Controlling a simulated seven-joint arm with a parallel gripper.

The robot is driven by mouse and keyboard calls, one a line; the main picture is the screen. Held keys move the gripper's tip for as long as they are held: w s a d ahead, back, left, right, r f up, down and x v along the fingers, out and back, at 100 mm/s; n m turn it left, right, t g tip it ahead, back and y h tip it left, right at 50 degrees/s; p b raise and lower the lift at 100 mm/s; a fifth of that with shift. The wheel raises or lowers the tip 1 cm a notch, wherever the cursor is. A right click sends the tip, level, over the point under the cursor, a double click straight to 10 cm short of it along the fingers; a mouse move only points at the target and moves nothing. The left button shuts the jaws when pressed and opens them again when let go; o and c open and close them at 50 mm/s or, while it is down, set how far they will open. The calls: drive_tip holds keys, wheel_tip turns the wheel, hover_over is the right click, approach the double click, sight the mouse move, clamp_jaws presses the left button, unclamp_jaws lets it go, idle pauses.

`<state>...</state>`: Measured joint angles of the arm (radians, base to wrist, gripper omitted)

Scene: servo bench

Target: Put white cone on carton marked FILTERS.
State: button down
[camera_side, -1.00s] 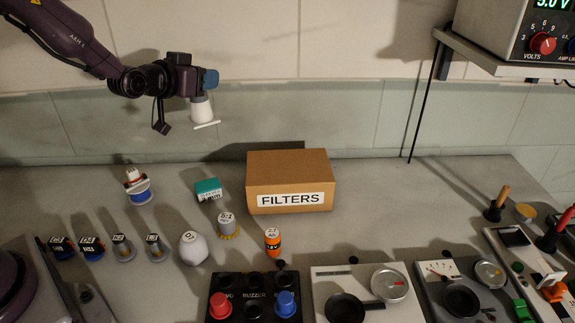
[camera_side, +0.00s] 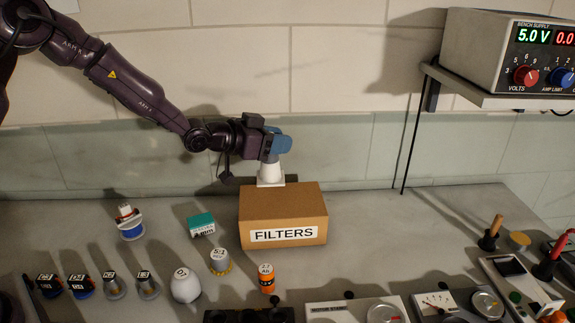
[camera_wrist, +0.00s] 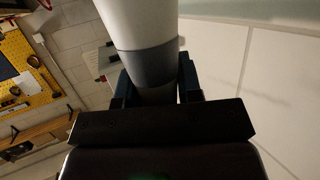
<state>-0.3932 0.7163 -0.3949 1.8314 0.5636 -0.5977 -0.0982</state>
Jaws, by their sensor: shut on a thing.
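The white cone (camera_side: 270,174) is upright with its flat square base down, over the back part of the carton's top in the side view. I cannot tell whether the base touches the cardboard. My gripper (camera_side: 274,152) is shut on the cone's upper end. In the wrist view my gripper (camera_wrist: 155,88) shows dark fingers on both sides of the cone (camera_wrist: 142,22), which has a grey band. The brown carton marked FILTERS (camera_side: 283,212) stands on the bench below, label facing the camera.
A teal box (camera_side: 201,224), a white-and-blue spool (camera_side: 130,225), an orange canister (camera_side: 266,278) and a white rounded thing (camera_side: 185,286) stand left and front of the carton. A shelf (camera_side: 500,83) holds the bench supply at upper right.

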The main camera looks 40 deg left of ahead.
drive_tip(key=shift+w+f, duration=0.6)
drive_tip(key=shift+f, duration=0.6)
drive_tip(key=shift+w+f, duration=0.55)
drive_tip(key=shift+f, duration=0.65)
drive_tip(key=shift+w+f, duration=0.6)
drive_tip(key=shift+f, duration=0.6)
drive_tip(key=shift+f, duration=0.15)
drive_tip(key=c, duration=0.8)
unclamp_jaws()
